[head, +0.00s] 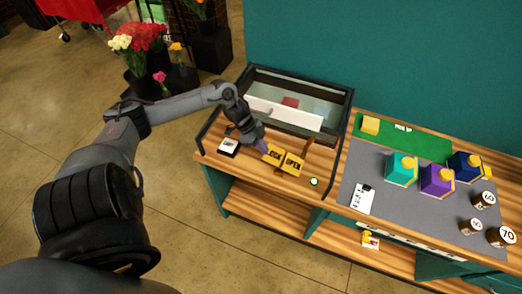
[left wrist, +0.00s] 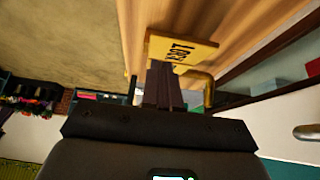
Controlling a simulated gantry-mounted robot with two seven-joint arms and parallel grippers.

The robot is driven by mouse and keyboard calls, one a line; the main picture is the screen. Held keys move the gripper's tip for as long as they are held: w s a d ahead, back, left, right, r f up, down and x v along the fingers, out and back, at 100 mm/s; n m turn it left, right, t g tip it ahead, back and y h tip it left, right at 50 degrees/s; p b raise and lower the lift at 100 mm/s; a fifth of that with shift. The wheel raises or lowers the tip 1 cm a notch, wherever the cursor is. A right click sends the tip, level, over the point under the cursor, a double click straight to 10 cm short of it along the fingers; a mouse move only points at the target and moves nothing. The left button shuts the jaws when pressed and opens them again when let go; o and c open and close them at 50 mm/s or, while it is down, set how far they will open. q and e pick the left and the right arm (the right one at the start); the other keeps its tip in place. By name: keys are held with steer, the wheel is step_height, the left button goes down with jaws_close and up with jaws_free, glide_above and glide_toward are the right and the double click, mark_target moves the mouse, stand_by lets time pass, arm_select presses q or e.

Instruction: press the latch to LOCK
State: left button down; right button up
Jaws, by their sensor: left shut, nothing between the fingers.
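The yellow LOCK plate (head: 273,155) lies on the wooden counter in front of the glass-topped case (head: 262,108). The yellow OPEN plate (head: 291,163) is just to its right. My left gripper (head: 262,145) is shut and empty, its fingertips at the far left edge of the LOCK plate. In the left wrist view the shut fingers (left wrist: 163,88) point at the LOCK plate (left wrist: 183,50), partly covering its lower edge. A yellow bar (left wrist: 207,88) stands beside the fingers there. I cannot tell whether the fingers touch the plate or bar. My right gripper is not in view.
A small black-and-white box (head: 228,147) stands left of the gripper. A grey mat (head: 385,215) on the right holds several colored boxes and jars. Flower buckets (head: 145,85) stand on the floor behind left.

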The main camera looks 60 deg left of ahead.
mark_target(264, 156)
arm_select(q)
steer(key=shift+s+a+f, duration=0.1)
steer(key=shift+a+f, duration=0.05)
steer(key=shift+f, duration=0.45)
steer(key=shift+s+a+f, duration=0.1)
steer(key=shift+a+f, duration=0.05)
steer(key=shift+f, duration=0.45)
steer(key=shift+f, duration=0.1)
steer(key=shift+s+a+f, duration=0.1)
steer(key=shift+s+f, duration=0.05)
steer(key=shift+f+h, duration=0.1)
steer(key=shift+h, duration=0.2)
